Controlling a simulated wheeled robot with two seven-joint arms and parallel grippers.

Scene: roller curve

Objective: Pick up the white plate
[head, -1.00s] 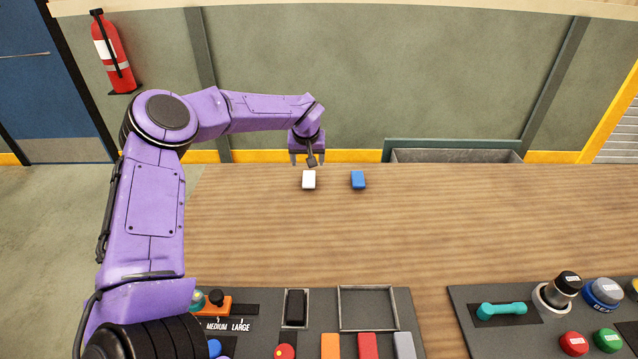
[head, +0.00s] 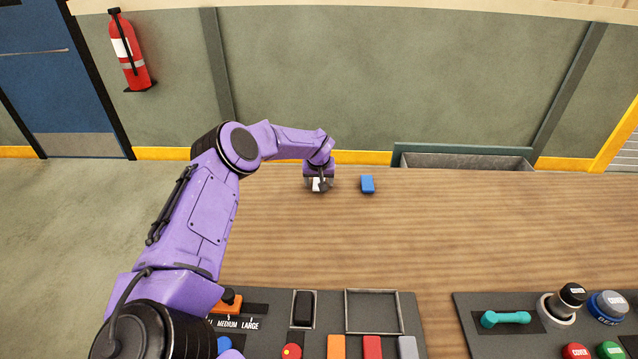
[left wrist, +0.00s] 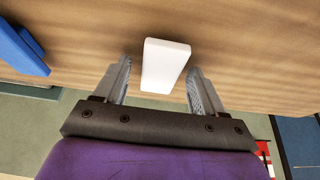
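The white plate (head: 316,184) is a small white block near the far edge of the wooden table. In the head view my left gripper (head: 318,189) is down over it and partly hides it. In the left wrist view the white plate (left wrist: 164,64) lies between the two fingers of my left gripper (left wrist: 162,78), with a gap on each side. The left gripper is open and not closed on the plate. My right gripper is not in view.
A blue block (head: 367,184) lies just right of the plate and also shows in the left wrist view (left wrist: 18,48). A grey bin (head: 465,160) stands behind the table. Control panels (head: 430,310) line the near side. The middle of the table (head: 400,240) is clear.

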